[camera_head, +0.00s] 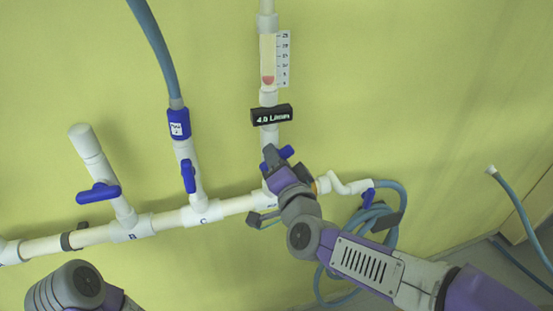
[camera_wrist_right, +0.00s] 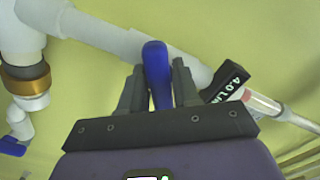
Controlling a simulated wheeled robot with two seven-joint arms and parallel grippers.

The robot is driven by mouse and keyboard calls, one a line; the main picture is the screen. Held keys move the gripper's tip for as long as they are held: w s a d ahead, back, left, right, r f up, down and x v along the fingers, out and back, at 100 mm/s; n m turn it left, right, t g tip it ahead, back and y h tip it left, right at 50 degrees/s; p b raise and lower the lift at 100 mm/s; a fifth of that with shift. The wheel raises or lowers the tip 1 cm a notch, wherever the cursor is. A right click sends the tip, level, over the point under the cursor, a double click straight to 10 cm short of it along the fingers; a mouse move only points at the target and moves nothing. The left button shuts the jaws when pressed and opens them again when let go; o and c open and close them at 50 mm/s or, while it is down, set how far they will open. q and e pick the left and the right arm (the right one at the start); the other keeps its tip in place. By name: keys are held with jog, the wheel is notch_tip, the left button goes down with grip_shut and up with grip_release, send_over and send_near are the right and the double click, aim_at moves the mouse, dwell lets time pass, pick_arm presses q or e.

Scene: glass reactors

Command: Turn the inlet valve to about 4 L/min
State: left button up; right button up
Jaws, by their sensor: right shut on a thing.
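The inlet valve's blue handle (camera_head: 287,153) sits on the white vertical pipe below a black display (camera_head: 272,115) that reads 4.0 L/min. My right gripper (camera_head: 272,160) is at this handle and partly hides it. In the right wrist view, the blue handle (camera_wrist_right: 157,62) stands between the two fingers of my right gripper (camera_wrist_right: 157,85), which is shut on it. Above the display, a clear flow tube (camera_head: 268,60) with a scale holds a reddish float near its bottom. Part of my left arm shows at the lower left; its gripper is out of view.
A white manifold pipe (camera_head: 80,237) runs along the wall with other blue handles (camera_head: 98,193) and (camera_head: 189,176) on its branches. A blue hose (camera_head: 155,50) comes down from above. A coiled blue hose (camera_head: 380,225) hangs behind my right arm.

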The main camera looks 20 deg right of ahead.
jog(key=shift+n, duration=1.3)
jog(key=o, duration=0.9)
jog(key=s+b, duration=0.1)
jog(key=s, duration=0.6)
jog(key=shift+s+d, duration=0.15)
jog(key=shift+s, duration=0.15)
jog(key=shift+c, duration=0.3)
